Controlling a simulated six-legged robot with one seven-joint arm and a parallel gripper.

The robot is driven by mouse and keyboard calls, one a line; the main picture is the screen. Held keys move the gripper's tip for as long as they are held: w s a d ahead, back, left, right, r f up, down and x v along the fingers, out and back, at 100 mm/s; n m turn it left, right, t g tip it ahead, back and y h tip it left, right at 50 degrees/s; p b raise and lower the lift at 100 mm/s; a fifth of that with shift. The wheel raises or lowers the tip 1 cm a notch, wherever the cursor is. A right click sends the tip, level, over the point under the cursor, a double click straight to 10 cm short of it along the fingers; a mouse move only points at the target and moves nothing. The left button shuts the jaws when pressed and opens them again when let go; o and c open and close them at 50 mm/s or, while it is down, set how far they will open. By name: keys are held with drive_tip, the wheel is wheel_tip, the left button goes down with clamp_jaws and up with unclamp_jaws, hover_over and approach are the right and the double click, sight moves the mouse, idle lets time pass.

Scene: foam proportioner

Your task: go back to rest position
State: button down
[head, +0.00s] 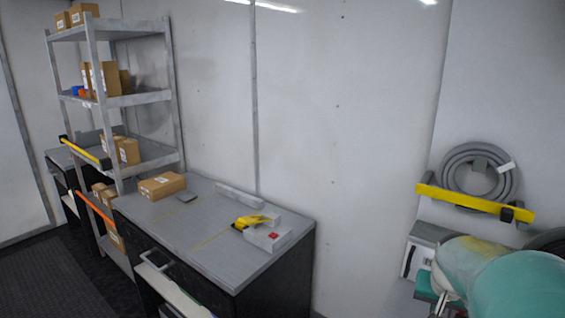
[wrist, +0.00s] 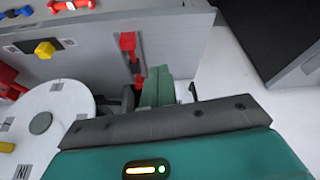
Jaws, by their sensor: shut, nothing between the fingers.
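My gripper (wrist: 157,88) shows in the wrist view beyond the teal wrist housing and a dark bar. Its green fingers are together with nothing between them. They are in front of a grey panel (wrist: 85,65) that carries a yellow knob (wrist: 44,49) and red handles, one of them (wrist: 128,45) just above the fingers. I cannot tell whether the fingers touch the panel. In the head view my teal arm fills the lower right corner, and the fingers cannot be made out there.
A white round plate (wrist: 45,125) is left of the gripper. In the head view, a workbench (head: 200,215) holds a box (head: 162,186) and a yellow tool (head: 250,221). A shelf rack (head: 130,98) stands left. A coiled hose (head: 450,165) hangs above a yellow bar (head: 465,200).

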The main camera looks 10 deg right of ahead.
drive_tip(key=s+a+r+n+t+y, duration=0.1)
drive_tip(key=s+a+r+n, duration=0.1)
drive_tip(key=a, duration=0.6)
drive_tip(key=s+a+r+n+y, duration=0.1)
drive_tip(key=s+a+r+n, duration=0.1)
drive_tip(key=a, duration=0.7)
drive_tip(key=s+a+r+n+t, duration=0.1)
drive_tip(key=s+a+r+n, duration=0.1)
drive_tip(key=a, duration=0.7)
drive_tip(key=shift+s+a+n+t+y, duration=0.15)
drive_tip(key=shift+s+n+t+y, duration=0.2)
drive_tip(key=shift+s+n, duration=0.4)
